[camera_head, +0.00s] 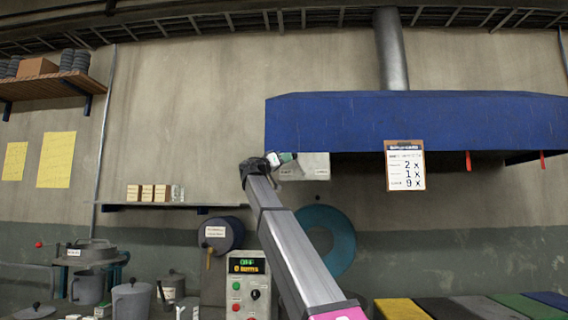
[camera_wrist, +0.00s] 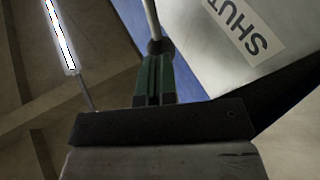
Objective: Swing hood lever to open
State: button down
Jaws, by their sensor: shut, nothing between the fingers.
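My gripper (camera_head: 270,160) is at the lever, just left of the box.
A clipboard (camera_head: 405,166) and red tags (camera_head: 468,161) hang from the hood's front edge. A wall shelf (camera_head: 170,206) with small blocks is left of my arm. A control box (camera_head: 249,285) and several pots stand below.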

jog(key=d+r+m+g+y, duration=0.2)
jog(key=d+y, duration=0.1)
jog(key=d+r+m+g+y, duration=0.1)
jog(key=shift+d+m+y, duration=0.3)
jog(key=shift+y, duration=0.1)
jog(key=shift+s+d, duration=0.15)
jog(key=shift+d, duration=1.9)
jog(key=shift+d+f, duration=0.2)
jog(key=shift+d, duration=0.45)
jog(key=shift+s+d+f+g, duration=0.15)
jog(key=shift+d+g, duration=0.15)
